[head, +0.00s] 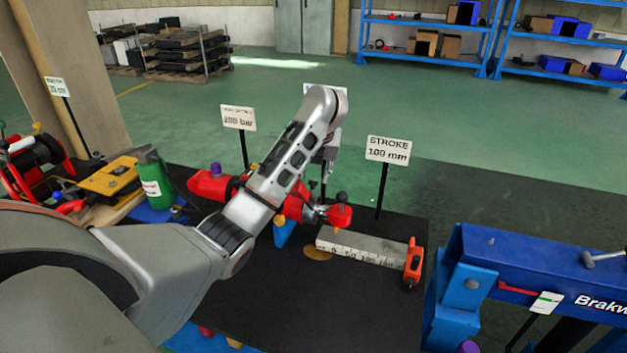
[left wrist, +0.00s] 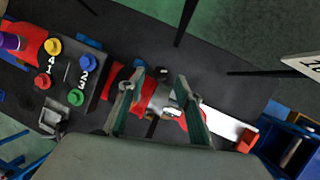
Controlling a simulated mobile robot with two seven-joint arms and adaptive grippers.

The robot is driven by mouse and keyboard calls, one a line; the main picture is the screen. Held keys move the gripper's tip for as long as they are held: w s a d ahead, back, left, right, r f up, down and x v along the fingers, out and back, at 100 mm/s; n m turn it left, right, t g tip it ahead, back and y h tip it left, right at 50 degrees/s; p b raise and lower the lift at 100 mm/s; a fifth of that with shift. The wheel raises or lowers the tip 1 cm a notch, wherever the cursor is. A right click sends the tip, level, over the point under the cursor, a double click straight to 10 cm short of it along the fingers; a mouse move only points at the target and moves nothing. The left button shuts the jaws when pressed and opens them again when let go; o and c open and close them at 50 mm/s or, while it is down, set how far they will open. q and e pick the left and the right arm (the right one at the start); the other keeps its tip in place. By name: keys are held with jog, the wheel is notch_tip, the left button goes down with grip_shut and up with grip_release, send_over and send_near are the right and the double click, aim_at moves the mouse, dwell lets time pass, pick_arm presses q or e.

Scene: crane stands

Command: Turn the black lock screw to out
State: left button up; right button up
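A red cylinder (head: 293,208) lies across the black bench top, with a red end (head: 339,215) at its right. A small black knob (head: 342,197) stands on that end; I take it for the lock screw, though I cannot read its setting. My left gripper (head: 328,172) hangs over the right part of the cylinder and hides some of it. In the left wrist view my left gripper (left wrist: 161,82) has its fingers apart, with the silver collar (left wrist: 172,99) and red body showing between them. I cannot tell whether they touch anything. My right gripper is out of view.
A pale scale bar (head: 360,247) with an orange end block (head: 413,262) lies in front. Signs on posts stand behind, including the STROKE sign (head: 388,150). A blue crane frame (head: 500,270) stands at right, a green bottle (head: 154,180) at left.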

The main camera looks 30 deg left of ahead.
aim_at(313, 184)
pick_arm(q)
jog(key=shift+x, duration=1.1)
jog(key=shift+w+a+f, duration=0.2)
jog(key=shift+f, duration=0.4)
jog(key=shift+c, duration=0.3)
grip_shut()
